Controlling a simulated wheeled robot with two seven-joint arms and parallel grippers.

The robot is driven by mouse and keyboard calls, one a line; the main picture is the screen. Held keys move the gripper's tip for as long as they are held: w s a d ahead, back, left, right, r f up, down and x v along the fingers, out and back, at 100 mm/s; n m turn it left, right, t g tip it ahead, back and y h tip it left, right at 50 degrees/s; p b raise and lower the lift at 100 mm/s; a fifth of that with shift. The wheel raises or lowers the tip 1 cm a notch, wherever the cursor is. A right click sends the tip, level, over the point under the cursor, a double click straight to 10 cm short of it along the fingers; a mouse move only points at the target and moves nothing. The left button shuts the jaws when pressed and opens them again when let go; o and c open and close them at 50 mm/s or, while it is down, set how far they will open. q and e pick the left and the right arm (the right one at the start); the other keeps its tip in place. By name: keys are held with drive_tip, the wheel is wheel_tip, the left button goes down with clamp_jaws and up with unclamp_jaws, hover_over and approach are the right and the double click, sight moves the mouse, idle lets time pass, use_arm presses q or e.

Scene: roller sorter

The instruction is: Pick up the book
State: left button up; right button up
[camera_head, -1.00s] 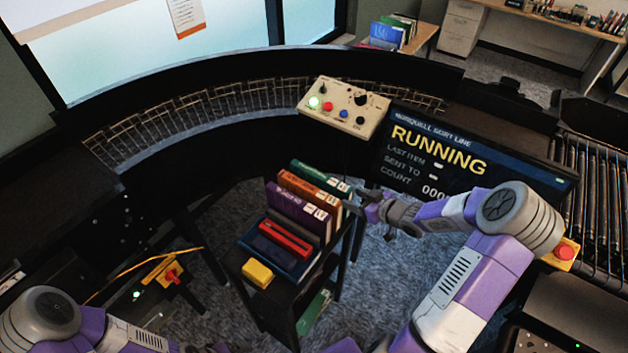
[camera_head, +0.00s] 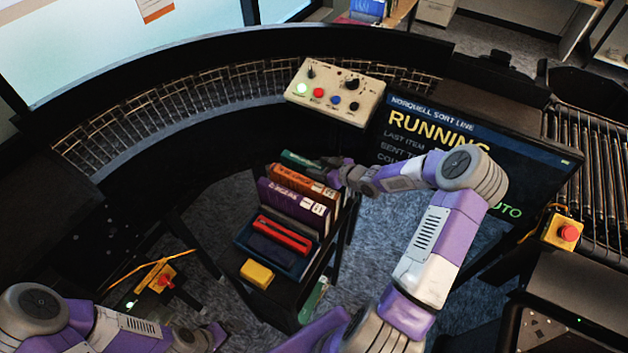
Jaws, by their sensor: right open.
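Three upright books stand in a row on a small dark cart: a purple book (camera_head: 292,204) in front, an orange book (camera_head: 301,182) behind it, and a green book (camera_head: 297,159) at the back. My right gripper (camera_head: 325,168) is at the right end of the green and orange books, close to their spines. It is open; I cannot tell whether it touches a book, and its fingertips are small and partly unclear. My left arm shows at the lower left; its gripper (camera_head: 215,335) is near the bottom edge and its jaws are not clear.
On the cart (camera_head: 308,300), a blue tray (camera_head: 246,234) holds a red item (camera_head: 283,234), with a yellow block (camera_head: 257,274) in front. A control box (camera_head: 335,92) and a screen reading RUNNING (camera_head: 420,125) stand behind. A curved conveyor (camera_head: 180,97) wraps around the back.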

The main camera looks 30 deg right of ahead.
clamp_jaws()
idle(0.4)
drive_tip(key=shift+f, duration=0.15)
idle(0.9)
